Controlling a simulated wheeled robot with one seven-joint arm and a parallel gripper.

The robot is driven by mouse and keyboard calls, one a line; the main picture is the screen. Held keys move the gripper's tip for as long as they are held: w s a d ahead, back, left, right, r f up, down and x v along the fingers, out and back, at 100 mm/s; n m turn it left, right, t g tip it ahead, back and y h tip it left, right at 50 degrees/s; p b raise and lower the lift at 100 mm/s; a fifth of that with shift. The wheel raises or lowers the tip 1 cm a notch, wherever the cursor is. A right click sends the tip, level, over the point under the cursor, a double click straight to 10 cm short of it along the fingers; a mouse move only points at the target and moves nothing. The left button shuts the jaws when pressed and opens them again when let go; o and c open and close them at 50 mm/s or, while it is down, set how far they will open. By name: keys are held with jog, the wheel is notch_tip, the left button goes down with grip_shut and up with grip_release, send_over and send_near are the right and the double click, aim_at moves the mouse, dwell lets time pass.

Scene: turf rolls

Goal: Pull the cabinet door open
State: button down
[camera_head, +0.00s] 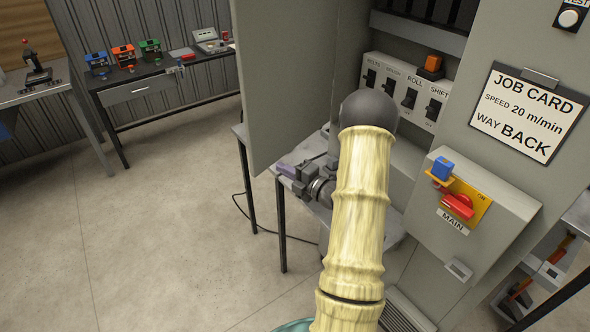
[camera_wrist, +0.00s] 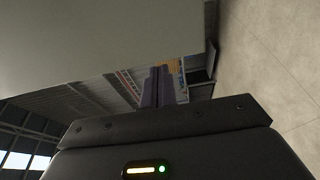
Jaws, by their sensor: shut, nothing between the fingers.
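The cabinet door (camera_head: 285,75) is a tall grey panel. It stands swung out at the left of the grey cabinet (camera_head: 500,190), and the inside shows. My gripper (camera_head: 284,169) is shut and empty, close to the door's lower edge in the head view; I cannot tell if it touches. In the wrist view the shut fingers (camera_wrist: 158,86) are dark purple, and a broad plain grey surface, likely the door (camera_wrist: 90,40), fills the upper left. The door's handle is not seen.
Inside the cabinet is a switch panel (camera_head: 405,92) with several black levers and an orange lamp (camera_head: 431,66). A job card (camera_head: 528,115) and a MAIN switch box (camera_head: 465,207) are on the cabinet front. A workbench (camera_head: 150,86) stands behind. Floor at the left is clear.

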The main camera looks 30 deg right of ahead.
aim_at(258, 155)
jog(key=p+x, duration=0.3)
jog(key=x, duration=0.3)
jog(key=shift+w+a+r, duration=0.15)
jog(key=shift+w, duration=0.2)
jog(key=shift+w+a+f+p, duration=0.1)
jog(key=shift+w+f+p, duration=0.1)
jog(key=shift+w+p, duration=0.2)
